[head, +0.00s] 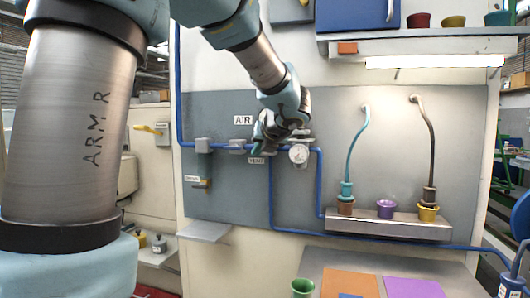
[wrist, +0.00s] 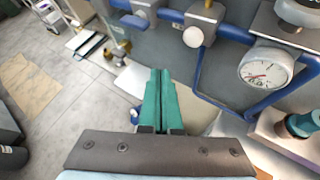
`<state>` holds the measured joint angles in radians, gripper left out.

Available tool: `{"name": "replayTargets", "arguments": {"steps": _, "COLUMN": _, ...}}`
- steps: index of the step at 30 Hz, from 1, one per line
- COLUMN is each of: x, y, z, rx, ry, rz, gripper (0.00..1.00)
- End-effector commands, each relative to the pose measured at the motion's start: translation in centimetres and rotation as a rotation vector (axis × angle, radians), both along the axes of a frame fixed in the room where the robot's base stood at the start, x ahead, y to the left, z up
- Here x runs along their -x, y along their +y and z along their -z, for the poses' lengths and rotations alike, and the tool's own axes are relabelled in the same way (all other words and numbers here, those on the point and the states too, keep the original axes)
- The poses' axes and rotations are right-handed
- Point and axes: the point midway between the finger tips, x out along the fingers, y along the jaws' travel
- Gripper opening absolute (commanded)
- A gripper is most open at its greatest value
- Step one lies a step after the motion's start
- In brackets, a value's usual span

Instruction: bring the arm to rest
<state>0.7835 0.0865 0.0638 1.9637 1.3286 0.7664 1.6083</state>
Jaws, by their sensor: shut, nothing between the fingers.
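My arm reaches out in the head view toward the grey wall panel with the blue air pipe (head: 223,147). My gripper (wrist: 160,75) is shut in the wrist view, its green fingers together with nothing between them. In the head view the gripper end is a dark shape in front of the pipe, between the AIR label (head: 243,120) and the VENT label (head: 256,160). A round gauge (head: 299,154) is just right of it and also shows in the wrist view (wrist: 266,70). I cannot tell whether the gripper touches the pipe fittings.
A metal ledge (head: 390,230) at right carries brown, purple and yellow cups, with hoses above two. A high shelf (head: 420,45) holds bowls beside a blue box (head: 355,12). A bench (head: 345,260) below has a green cup (head: 302,288). Floor (wrist: 60,75) is open at the wrist view's left.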

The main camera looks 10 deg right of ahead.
Motion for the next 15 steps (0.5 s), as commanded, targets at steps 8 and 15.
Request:
{"name": "replayTargets", "arguments": {"steps": 8, "x": 0.2, "y": 0.1, "z": 0.0, "rx": 0.0, "ry": 0.0, "rz": 0.0, "gripper": 0.0}}
{"name": "replayTargets", "arguments": {"steps": 15, "x": 0.7, "y": 3.0, "z": 3.3, "rx": 0.153, "ry": 0.072, "rz": -0.138, "gripper": 0.0}}
